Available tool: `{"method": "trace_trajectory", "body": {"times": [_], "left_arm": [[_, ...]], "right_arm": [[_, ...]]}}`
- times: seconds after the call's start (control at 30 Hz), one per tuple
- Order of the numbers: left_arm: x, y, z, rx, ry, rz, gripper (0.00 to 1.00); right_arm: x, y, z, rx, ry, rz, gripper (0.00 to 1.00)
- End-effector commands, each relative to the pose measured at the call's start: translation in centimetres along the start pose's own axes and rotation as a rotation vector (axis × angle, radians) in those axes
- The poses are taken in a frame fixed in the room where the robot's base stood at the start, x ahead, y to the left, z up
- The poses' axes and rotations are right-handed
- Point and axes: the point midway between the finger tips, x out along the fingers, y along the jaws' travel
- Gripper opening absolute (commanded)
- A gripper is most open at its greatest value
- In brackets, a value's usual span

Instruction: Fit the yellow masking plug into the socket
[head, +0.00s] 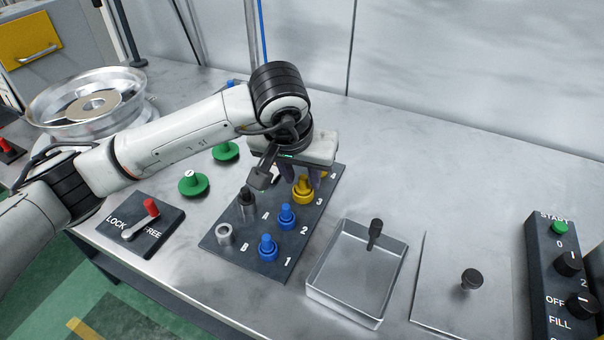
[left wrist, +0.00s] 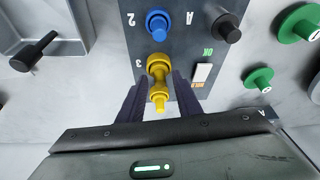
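Two yellow pieces sit one behind the other near the far end of the dark panel (head: 262,265). The nearer yellow piece (head: 303,191) is at the mark 3; it also shows in the left wrist view (left wrist: 158,66). The farther one (head: 325,173) is by the mark 4, partly hidden by my gripper. It seems to be the nearer, stemmed yellow piece (left wrist: 159,94) in the left wrist view. My left gripper (left wrist: 162,80) points down over this end, fingers apart on both sides of the yellow pieces, with no clear contact. Which yellow piece is the plug and whether it is seated, I cannot tell.
Blue plugs (head: 287,217) (head: 268,247) stand at 2 and 1. A tray (head: 355,275) stands right of the panel, green knobs (head: 193,183) left, a wheel rim (head: 88,100) behind.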

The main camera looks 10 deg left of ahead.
Motion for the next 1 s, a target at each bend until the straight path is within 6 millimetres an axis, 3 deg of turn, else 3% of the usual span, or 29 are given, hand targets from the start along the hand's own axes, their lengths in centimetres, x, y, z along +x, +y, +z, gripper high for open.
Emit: {"method": "trace_trajectory", "body": {"times": [0.17, 0.63, 0.8, 1.0], "left_arm": [[-1.3, 0.0, -0.3, 0.001, 0.004, 0.000, 0.31], [-10.7, 0.0, -0.3, 0.000, 0.004, 0.000, 0.31], [-12.1, 0.0, -0.1, 0.001, 0.001, 0.001, 0.31], [-12.4, 0.0, -0.1, 0.000, 0.000, 0.000, 0.31]], "right_arm": [[-0.3, 0.0, -0.4, 0.001, 0.004, 0.000, 0.31], [0.2, 0.0, 0.2, 0.001, 0.003, 0.000, 0.31], [0.2, 0.0, 0.2, 0.001, 0.002, 0.000, 0.31], [0.2, 0.1, 0.3, 0.001, 0.001, 0.000, 0.31]]}}
